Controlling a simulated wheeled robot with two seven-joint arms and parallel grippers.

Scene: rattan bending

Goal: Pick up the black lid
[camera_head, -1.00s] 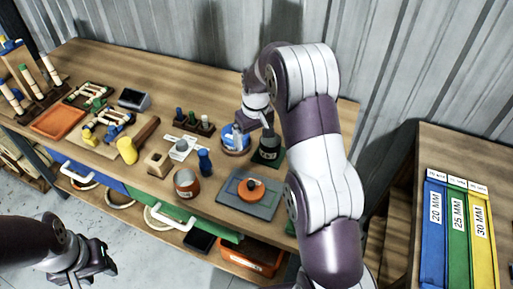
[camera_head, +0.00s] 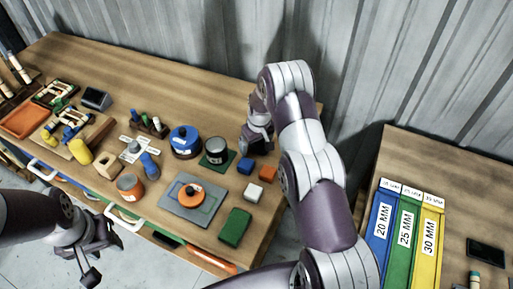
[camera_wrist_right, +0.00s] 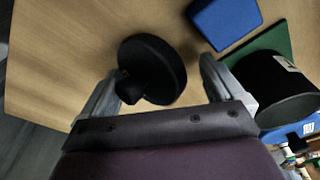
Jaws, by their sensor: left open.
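The black lid (camera_wrist_right: 155,68) is a round disc with a knob, in the right wrist view. It sits over the wooden table between the spread fingers of my right gripper (camera_wrist_right: 162,88), with its knob nearer the left finger. Clear gaps show, so the gripper is open; I cannot tell how high it is above the lid. In the head view my right gripper (camera_head: 254,140) is beside the black can (camera_head: 216,150) and the lid is not visible. The can stands on a green mat, also in the wrist view (camera_wrist_right: 278,92). My left gripper (camera_head: 88,250) is open and empty, off the table's front.
A blue block (camera_head: 245,166) lies close to the lid, also in the wrist view (camera_wrist_right: 224,20). Bare wood surrounds the lid's far side.

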